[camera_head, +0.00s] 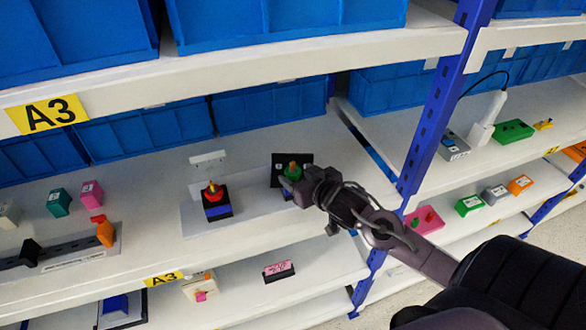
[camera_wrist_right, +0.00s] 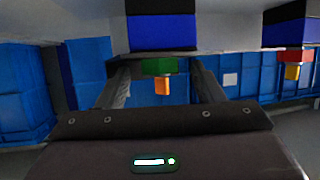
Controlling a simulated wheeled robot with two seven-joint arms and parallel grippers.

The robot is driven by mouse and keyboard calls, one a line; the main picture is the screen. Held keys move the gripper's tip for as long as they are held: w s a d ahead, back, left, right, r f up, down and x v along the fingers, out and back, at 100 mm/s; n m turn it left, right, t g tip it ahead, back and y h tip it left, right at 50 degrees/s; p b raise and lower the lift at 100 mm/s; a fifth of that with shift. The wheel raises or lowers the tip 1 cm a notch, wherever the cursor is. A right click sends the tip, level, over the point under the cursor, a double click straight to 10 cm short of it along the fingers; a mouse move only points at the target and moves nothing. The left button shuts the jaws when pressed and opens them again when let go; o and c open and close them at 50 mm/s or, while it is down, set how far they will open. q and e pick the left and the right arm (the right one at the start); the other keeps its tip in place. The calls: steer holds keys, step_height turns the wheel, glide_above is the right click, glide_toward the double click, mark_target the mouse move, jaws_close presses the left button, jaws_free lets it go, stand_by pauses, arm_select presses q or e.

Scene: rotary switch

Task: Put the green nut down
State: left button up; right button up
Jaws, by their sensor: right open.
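The green nut (camera_head: 293,170) has an orange tip and sits at a black square plate on the middle shelf. In the right wrist view, which looks upside down, the green nut (camera_wrist_right: 158,67) is against a black and blue block (camera_wrist_right: 165,35). My right gripper (camera_head: 291,188) is at the nut. Its fingers (camera_wrist_right: 162,85) are open, one on each side of the nut with gaps between, so it is not gripped. My left gripper is not in view.
A red nut (camera_head: 211,188) with an orange tip sits on a black and blue block (camera_head: 217,207) to the left. Blue bins (camera_head: 270,103) stand behind. A blue shelf post (camera_head: 433,105) is close to my right arm. Bare white shelf lies between the two blocks.

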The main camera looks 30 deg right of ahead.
steer(key=shift+w+f, duration=0.1)
steer(key=shift+w, duration=0.05)
steer(key=c, duration=1.1)
